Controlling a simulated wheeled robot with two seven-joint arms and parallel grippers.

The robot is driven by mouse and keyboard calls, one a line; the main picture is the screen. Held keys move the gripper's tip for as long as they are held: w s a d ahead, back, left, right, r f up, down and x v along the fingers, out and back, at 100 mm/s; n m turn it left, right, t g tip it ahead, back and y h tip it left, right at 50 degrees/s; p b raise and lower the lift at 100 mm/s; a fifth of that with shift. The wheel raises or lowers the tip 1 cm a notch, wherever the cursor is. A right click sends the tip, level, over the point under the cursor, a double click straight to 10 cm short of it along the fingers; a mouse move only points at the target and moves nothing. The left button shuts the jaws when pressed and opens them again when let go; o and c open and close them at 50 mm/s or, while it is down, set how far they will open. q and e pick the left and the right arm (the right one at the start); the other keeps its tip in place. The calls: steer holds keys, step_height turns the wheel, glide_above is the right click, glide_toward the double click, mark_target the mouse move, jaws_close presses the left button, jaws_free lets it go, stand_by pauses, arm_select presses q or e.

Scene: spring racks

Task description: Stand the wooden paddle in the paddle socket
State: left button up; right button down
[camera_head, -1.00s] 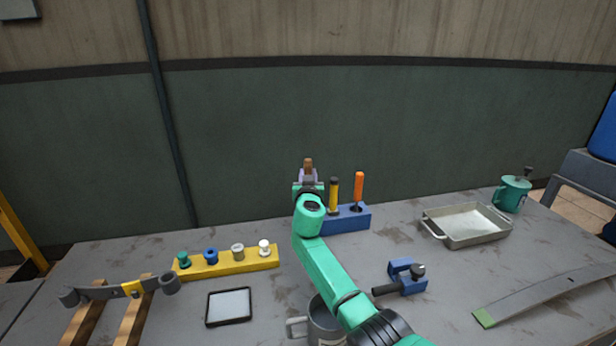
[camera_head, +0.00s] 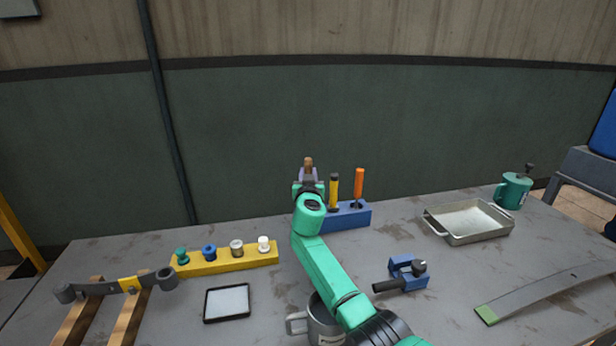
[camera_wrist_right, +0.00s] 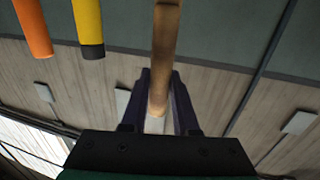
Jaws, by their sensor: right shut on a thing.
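My right gripper (camera_head: 308,178) is shut on the wooden paddle (camera_head: 308,163), at the left end of the blue socket block (camera_head: 352,216). In the right wrist view the paddle's brown shaft (camera_wrist_right: 165,50) runs between the two dark fingers (camera_wrist_right: 158,105). In the head view only the paddle's top shows above the gripper. My gripper and arm hide its lower part and the left part of the block, so I cannot tell whether the paddle is in a socket. My left gripper is not in view.
A yellow-handled tool (camera_head: 333,190) and an orange-handled tool (camera_head: 359,185) stand in the blue block, just right of the gripper. A yellow rack with pegs (camera_head: 225,261) is to the left. A metal tray (camera_head: 468,238) lies right. A grey mug (camera_head: 318,322) is partly behind my arm.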

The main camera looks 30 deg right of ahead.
mark_target(307, 162)
steer(key=shift+s+a+f+b, duration=0.2)
steer(key=shift+s+f+b, duration=0.2)
steer(key=shift+s+b, duration=0.1)
steer(key=shift+s+a+f+b, duration=0.2)
steer(key=shift+s+f+b, duration=0.2)
steer(key=shift+b, duration=0.1)
steer(key=shift+r, duration=0.1)
steer(key=shift+w+d+r+p, duration=0.2)
steer(key=shift+w+r+p, duration=0.65)
steer(key=shift+p, duration=0.25)
steer(key=shift+w+a+r+p, duration=0.1)
steer(key=shift+w+r+p, duration=0.25)
steer(key=shift+r+p, duration=0.25)
steer(key=r, duration=0.1)
steer(key=r+p, duration=0.1)
steer(key=shift+s+r, duration=0.25)
steer(key=shift+r, duration=0.05)
steer(key=shift+d+r+p, duration=0.15)
steer(key=shift+r+p, duration=0.55)
steer(key=shift+r, duration=0.25)
steer(key=shift+d+r+p, duration=0.1)
steer(key=shift+r+p, duration=0.55)
steer(key=shift+r, duration=0.3)
